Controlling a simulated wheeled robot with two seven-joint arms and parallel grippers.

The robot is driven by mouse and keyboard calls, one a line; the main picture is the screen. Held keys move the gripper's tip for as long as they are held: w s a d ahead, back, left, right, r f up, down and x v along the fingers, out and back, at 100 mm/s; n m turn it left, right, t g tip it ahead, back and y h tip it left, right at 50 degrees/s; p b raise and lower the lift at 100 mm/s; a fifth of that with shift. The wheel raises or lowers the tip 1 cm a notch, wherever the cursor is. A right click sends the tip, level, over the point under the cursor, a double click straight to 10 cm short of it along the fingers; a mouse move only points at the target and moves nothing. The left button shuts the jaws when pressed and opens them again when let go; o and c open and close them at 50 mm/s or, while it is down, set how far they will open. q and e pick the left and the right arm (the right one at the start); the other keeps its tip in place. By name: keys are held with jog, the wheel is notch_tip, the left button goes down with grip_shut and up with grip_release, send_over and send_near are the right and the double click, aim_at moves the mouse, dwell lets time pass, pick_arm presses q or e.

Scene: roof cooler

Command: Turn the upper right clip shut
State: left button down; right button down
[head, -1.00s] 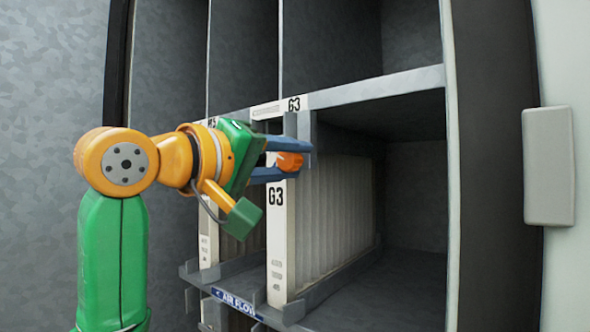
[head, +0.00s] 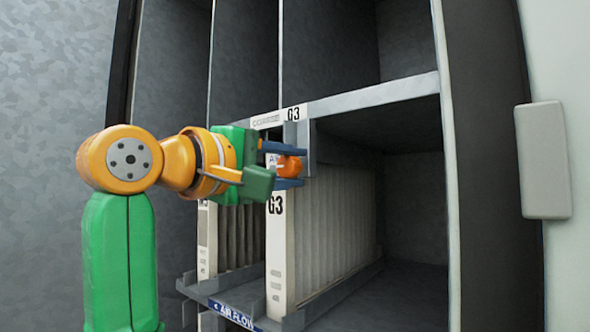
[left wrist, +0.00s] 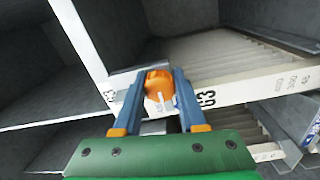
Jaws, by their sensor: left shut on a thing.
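The upper right clip is an orange knob (head: 288,166) at the top of the G3 filter (head: 281,245), just below the cross rail. My left gripper (head: 290,167) comes in from the left with its blue fingers above and below the knob. In the left wrist view the orange clip (left wrist: 158,84) sits between the two fingertips, and the gripper (left wrist: 160,92) is shut on it. A small pale mark shows on the clip's face. The fingers hide part of the clip's edges. My right gripper is in neither view.
The grey cross rail (head: 375,93) labelled G3 runs above the filter. A ledge with a blue air flow label (head: 233,314) lies below. The bay right of the filter is empty. A pale door panel with a grey block (head: 543,160) stands at the far right.

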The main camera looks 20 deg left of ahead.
pick_arm(q)
jog(key=shift+f, duration=0.2)
jog(key=c, duration=0.8)
grip_release()
jog(key=shift+o, duration=0.2)
jog(key=shift+s+a+r, duration=0.15)
jog(key=shift+s+a, duration=0.3)
jog(key=shift+s, duration=0.15)
jog(key=b+v, duration=0.3)
jog(key=v, duration=0.4)
jog(key=shift+b, duration=0.35)
jog(key=shift+w+d, duration=0.1)
jog(key=shift+w, duration=0.1)
